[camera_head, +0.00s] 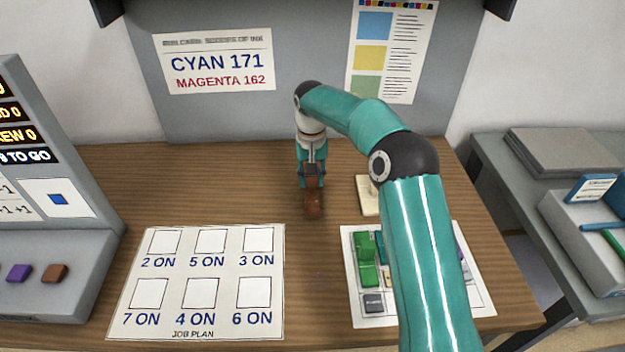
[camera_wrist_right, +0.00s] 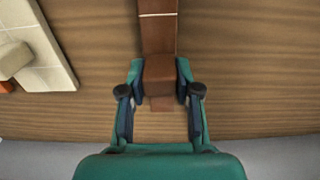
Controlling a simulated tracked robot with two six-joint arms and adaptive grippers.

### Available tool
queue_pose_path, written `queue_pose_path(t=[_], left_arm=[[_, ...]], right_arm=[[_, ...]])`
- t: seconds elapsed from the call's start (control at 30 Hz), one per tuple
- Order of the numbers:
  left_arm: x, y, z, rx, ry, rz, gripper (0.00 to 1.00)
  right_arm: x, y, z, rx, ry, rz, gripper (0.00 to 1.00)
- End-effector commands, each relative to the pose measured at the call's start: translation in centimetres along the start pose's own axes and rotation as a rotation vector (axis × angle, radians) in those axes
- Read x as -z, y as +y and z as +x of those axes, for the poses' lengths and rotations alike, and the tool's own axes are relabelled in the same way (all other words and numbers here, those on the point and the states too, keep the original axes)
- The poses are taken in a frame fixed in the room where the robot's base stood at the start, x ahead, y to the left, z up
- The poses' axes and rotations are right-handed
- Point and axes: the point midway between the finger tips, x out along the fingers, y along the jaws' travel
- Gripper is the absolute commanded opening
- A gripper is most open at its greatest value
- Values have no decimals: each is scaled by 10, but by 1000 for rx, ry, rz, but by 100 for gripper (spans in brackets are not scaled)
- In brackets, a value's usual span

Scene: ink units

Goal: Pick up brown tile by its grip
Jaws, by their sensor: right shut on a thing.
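My right gripper (camera_head: 312,178) is at the middle of the wooden table, pointing down, shut on the brown tile (camera_head: 314,208). In the right wrist view, the fingers (camera_wrist_right: 159,90) stand on both sides of a brown block, the tile's grip (camera_wrist_right: 159,72). A brown strip with pale bands (camera_wrist_right: 158,20) runs from it to the top edge. Whether the tile touches the table or hangs just above it, I cannot tell. My left gripper is not in view.
The white job plan sheet (camera_head: 195,272) with empty squares lies front left. Front right, a white sheet (camera_head: 352,318) bears green and grey pieces, partly hidden by my right arm. A cream block (camera_head: 366,200) stands right of the gripper. A grey console (camera_head: 45,245) stands left.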

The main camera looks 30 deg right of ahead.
Motion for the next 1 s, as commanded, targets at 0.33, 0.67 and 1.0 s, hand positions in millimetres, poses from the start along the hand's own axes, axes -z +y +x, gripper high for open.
queue_pose_path(t=[0.33, 0.67, 1.0], left_arm=[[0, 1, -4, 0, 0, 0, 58], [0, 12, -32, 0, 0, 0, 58], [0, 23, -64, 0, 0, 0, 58]], right_arm=[[1, -1, -45, 3, 7, -1, 0], [1, -1, -141, 3, 6, 0, 0], [0, -1, -194, 1, 2, -1, 0]])
